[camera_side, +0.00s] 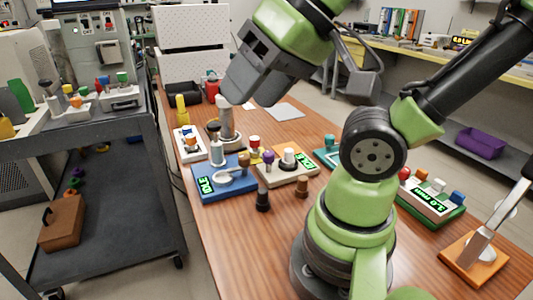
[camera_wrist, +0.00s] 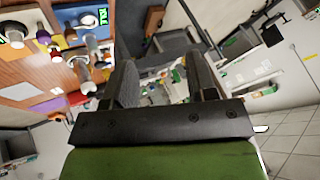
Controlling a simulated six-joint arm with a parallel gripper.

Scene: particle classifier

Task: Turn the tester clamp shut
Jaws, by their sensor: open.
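The blue unit (camera_side: 238,187) with a green "IDLE" display stands on the left of the wooden table and also shows at the upper left of the wrist view (camera_wrist: 88,33). I take it for the tester. It carries a light round-ended piece (camera_side: 230,176) and a brown knob (camera_side: 243,159); I cannot tell which part is the clamp or how far it is turned. My gripper (camera_side: 228,92) is above the table, behind and above the blue unit, near the top of a pale post (camera_side: 227,125). In the wrist view my fingers (camera_wrist: 166,80) are apart with nothing between them.
A cream unit (camera_side: 289,168) with a purple knob and display stands right of the blue one. A white tray (camera_side: 189,145) is at the left edge. Dark and brown pegs (camera_side: 262,197) stand in front. A grey cart (camera_side: 95,140) is beyond the table's left edge.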

